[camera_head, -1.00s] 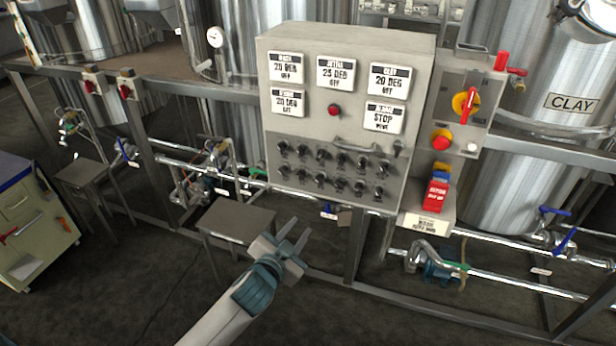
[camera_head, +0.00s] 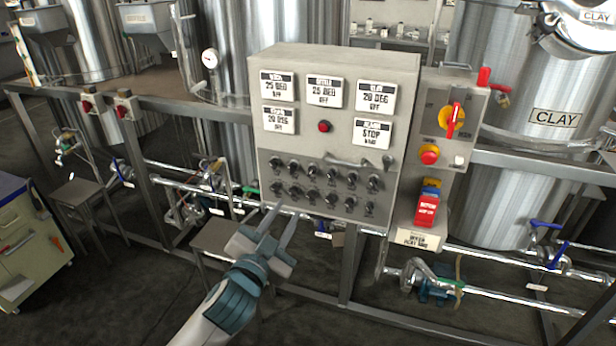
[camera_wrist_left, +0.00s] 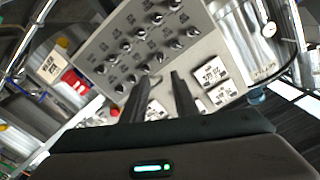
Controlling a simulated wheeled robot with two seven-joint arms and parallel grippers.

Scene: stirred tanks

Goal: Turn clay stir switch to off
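The grey control box (camera_head: 405,115) carries two rows of small dark switches (camera_head: 312,173), which also show in the left wrist view (camera_wrist_left: 147,47). Their labels are too small to read, so I cannot tell which is the clay stir switch. Above them are white display plates; the top right one (camera_head: 376,96) seems to read 20 DEG OFF. My left gripper (camera_head: 283,214) is open and empty, just below the left part of the switch rows in the head view. Its fingers (camera_wrist_left: 160,78) overlap the panel in the left wrist view, touching no switch that I can see. My right gripper is not in view.
Right of the panel, a side box holds a red-and-yellow rotary switch (camera_head: 454,120) and a red button (camera_head: 429,154). A steel tank with a CLAY label (camera_head: 555,118) stands behind. Pipes and a metal frame rail (camera_head: 345,262) run below. A small table (camera_head: 212,240) stands left of the gripper.

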